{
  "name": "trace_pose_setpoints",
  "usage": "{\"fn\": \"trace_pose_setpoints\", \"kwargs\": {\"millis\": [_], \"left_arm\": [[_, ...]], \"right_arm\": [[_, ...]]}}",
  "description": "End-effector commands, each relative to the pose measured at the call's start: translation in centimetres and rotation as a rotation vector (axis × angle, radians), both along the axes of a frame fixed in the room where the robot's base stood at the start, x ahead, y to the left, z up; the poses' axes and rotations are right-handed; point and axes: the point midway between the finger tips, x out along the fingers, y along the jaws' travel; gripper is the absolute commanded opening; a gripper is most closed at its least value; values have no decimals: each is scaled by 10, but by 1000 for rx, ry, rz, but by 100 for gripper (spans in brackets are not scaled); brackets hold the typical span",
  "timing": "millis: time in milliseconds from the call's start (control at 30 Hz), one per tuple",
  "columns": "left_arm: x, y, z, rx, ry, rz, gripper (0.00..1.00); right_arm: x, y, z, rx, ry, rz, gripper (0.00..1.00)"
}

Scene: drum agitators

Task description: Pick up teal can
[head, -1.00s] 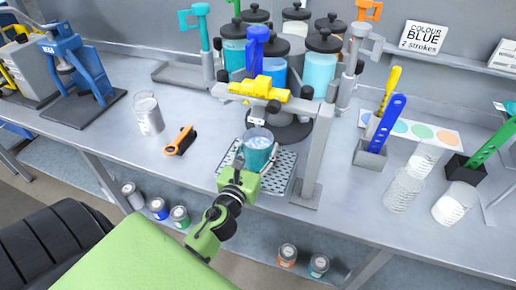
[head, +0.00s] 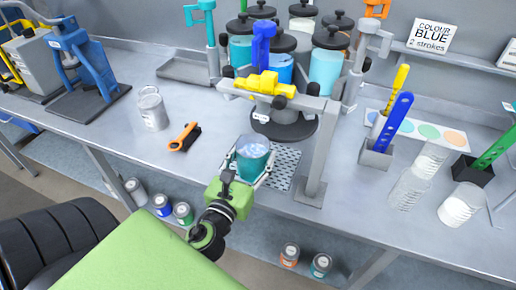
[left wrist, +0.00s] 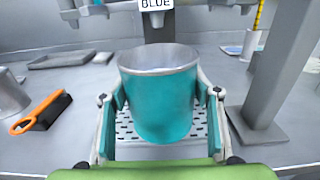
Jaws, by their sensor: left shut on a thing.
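The teal can (head: 254,163) is upright and open at the top, with pale contents showing inside. It also fills the middle of the left wrist view (left wrist: 160,100). My left gripper (head: 252,166) is shut on it, with one finger on each side of its wall. In the head view the can is at the front left part of the perforated drip tray (head: 281,168). I cannot tell whether its base touches the tray. My right gripper is not in view.
A grey dispenser stand with a yellow valve (head: 262,84) rises behind the can, its post (head: 317,150) close on the right. Clear containers (head: 408,188) stand at the right.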

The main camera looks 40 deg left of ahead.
Motion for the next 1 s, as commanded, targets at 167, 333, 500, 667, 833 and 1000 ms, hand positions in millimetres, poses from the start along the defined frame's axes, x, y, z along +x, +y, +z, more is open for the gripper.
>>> {"fn": "trace_pose_setpoints", "kwargs": {"millis": [167,333,500,667,833,1000], "left_arm": [[-24,-6,-2,-1,-1,1,23],[-46,-11,-2,0,-1,0,23],[-66,-16,-3,0,-1,1,23],[-80,-18,2,1,-5,3,23],[-88,-20,3,1,-11,4,23],[-95,-22,3,0,-11,4,23]], "right_arm": [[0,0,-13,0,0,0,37],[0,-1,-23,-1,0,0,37],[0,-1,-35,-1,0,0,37],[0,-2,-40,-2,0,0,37],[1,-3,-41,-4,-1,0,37],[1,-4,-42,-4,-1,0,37]]}}
